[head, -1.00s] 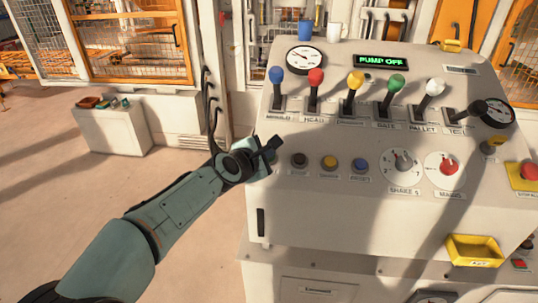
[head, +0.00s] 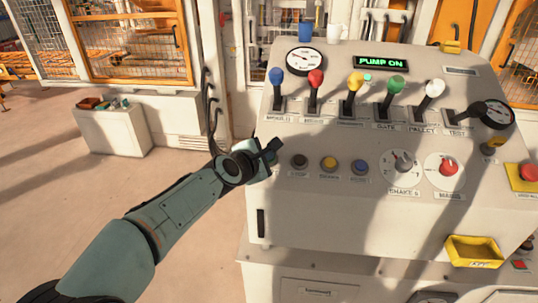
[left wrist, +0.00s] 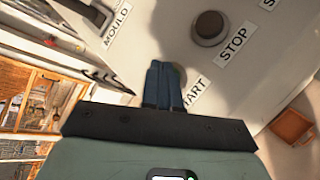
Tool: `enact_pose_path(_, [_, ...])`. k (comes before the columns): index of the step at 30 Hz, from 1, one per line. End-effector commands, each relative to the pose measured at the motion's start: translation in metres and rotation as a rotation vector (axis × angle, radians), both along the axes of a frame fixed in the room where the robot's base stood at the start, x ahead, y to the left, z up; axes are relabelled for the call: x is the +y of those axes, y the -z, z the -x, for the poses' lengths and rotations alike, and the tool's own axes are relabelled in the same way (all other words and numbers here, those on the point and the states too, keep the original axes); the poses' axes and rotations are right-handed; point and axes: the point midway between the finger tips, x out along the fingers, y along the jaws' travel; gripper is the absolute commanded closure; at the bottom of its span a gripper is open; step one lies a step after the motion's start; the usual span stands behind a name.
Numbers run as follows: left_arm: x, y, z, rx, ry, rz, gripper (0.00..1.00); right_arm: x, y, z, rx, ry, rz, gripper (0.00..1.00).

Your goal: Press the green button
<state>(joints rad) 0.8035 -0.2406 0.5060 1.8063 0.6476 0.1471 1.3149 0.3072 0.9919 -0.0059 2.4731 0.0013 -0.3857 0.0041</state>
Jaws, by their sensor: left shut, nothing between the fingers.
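My left gripper (head: 270,150) is shut and empty at the left end of the panel's lower button row. In the left wrist view its closed fingers (left wrist: 163,82) point down onto the START spot, with the label partly covered. The green button is almost wholly hidden behind the fingers; only a sliver of its edge (left wrist: 181,72) seems to show beside them. The fingers appear to be at or on it; exact contact is hidden. The panel display (head: 381,63) reads PUMP ON in green. My right gripper is not in view.
A dark STOP button (head: 299,162) sits just right of the gripper, followed by a yellow button (head: 329,164) and a blue button (head: 360,166). Several coloured levers stand above, including a green-knobbed one (head: 397,84). Floor at left is open.

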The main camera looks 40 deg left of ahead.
Motion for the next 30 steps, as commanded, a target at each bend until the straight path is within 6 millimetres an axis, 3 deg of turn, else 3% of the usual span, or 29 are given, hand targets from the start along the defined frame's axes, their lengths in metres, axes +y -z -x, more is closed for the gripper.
enact_pose_path(6, [-0.002,-0.013,0.004,-0.002,0.0,-0.001,1.0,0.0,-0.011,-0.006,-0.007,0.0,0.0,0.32])
enact_pose_path(17, [-0.003,-0.016,0.005,-0.002,0.0,-0.001,1.0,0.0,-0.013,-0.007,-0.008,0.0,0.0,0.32])
enact_pose_path(30, [-0.011,-0.058,0.02,-0.004,0.0,-0.002,1.0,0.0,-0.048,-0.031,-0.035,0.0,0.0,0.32])
